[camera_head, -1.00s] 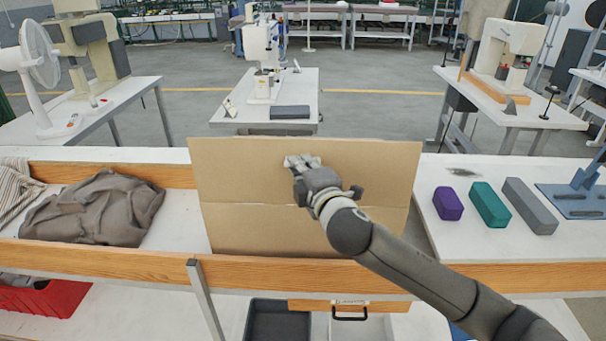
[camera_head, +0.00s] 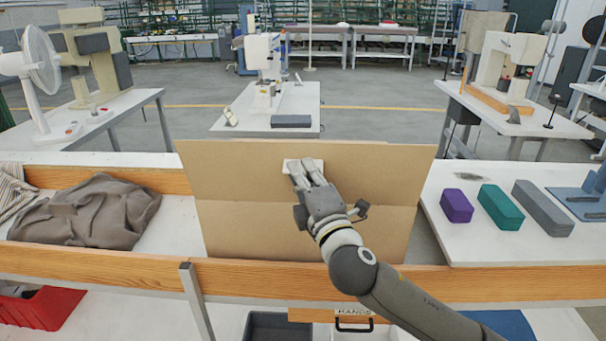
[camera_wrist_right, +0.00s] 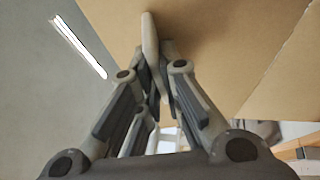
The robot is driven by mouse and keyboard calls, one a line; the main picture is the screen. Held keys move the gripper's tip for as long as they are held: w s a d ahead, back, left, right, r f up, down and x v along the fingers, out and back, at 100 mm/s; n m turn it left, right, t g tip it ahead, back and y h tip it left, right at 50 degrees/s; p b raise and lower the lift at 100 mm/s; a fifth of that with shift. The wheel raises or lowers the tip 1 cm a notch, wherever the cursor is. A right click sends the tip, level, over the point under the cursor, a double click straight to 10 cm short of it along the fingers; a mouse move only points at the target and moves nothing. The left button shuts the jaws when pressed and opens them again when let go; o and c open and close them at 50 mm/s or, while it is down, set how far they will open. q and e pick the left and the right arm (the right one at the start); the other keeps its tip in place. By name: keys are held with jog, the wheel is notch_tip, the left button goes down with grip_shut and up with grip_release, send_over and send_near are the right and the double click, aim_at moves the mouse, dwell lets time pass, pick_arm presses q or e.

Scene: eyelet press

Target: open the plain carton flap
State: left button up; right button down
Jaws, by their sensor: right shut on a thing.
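The plain brown carton flap (camera_head: 225,172) stands up as a wide panel above a crease, with the carton's lower face (camera_head: 255,230) below it. A small white tab (camera_head: 290,164) is on the flap near its top middle. My right gripper (camera_head: 306,173) is shut on this tab, and the fingers partly cover it. In the right wrist view the tab (camera_wrist_right: 150,45) sits between the fingertips (camera_wrist_right: 154,72), beside the brown board (camera_wrist_right: 225,40). The carton's inside is hidden from me. My left gripper is not in view.
A crumpled grey cloth (camera_head: 90,212) lies left of the carton. Purple (camera_head: 456,206), green (camera_head: 500,207) and grey (camera_head: 542,208) blocks lie on the white surface to the right. A wooden rail (camera_head: 240,275) runs along the front. A red bin (camera_head: 45,308) is below left.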

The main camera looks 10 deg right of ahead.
jog(key=c, duration=1.6)
grip_release()
jog(key=v, duration=1.2)
jog(key=shift+f, duration=0.1)
